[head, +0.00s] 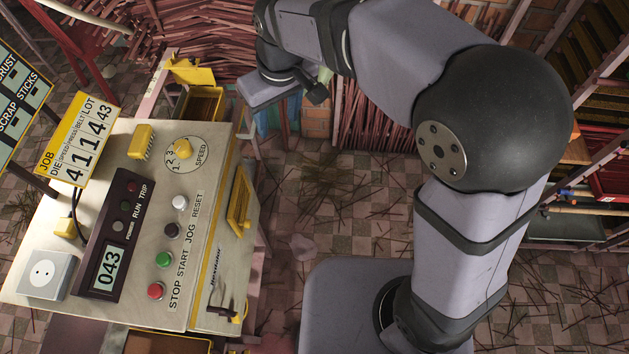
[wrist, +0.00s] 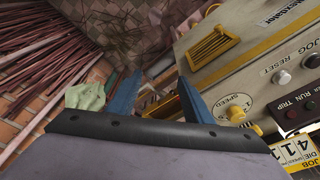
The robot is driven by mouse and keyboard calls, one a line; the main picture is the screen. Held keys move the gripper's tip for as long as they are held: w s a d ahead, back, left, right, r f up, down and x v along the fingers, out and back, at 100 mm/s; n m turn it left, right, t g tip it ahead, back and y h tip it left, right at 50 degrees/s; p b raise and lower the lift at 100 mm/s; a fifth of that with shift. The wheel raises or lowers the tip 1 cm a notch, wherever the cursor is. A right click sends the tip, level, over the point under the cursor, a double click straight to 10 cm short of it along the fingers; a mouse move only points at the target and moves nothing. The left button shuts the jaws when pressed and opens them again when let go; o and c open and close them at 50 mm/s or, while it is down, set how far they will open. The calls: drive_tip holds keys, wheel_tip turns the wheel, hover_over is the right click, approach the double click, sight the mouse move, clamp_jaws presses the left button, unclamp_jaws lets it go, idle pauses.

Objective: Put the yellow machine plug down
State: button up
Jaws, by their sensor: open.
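The yellow machine plug (head: 65,228) with its dark cable is at the left edge of the console's sloping top in the head view, apart from my gripper. A pale socket (head: 43,272) with two holes showing sits just below it. My gripper (wrist: 158,92) is open in the wrist view, its two blue fingers spread with nothing held between them. In the head view, my gripper is beyond the console's far right corner, away from the plug, and its fingertips are hard to make out. I cannot make out the plug in the wrist view.
The console top (head: 150,215) carries a yellow speed knob (head: 183,149), a yellow block (head: 143,142), push buttons and a dark display unit (head: 111,236). A yellow bin (head: 203,103) stands behind it. Bundled sticks (head: 190,45) line the back. A flip-number job sign (head: 78,142) rises at left.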

drive_tip(key=s+d+f+m, duration=0.2)
drive_tip(key=s+d+f, duration=0.1)
drive_tip(key=d, duration=0.5)
drive_tip(key=s+d+f+m+g+h, duration=0.1)
drive_tip(key=s+d+f+m, duration=0.2)
drive_tip(key=d, duration=0.6)
drive_tip(key=s+d+f+m, duration=0.3)
drive_tip(key=s+d, duration=0.3)
drive_tip(key=d, duration=0.2)
drive_tip(key=shift+s+d+f, duration=0.15)
drive_tip(key=shift+d+f, duration=0.2)
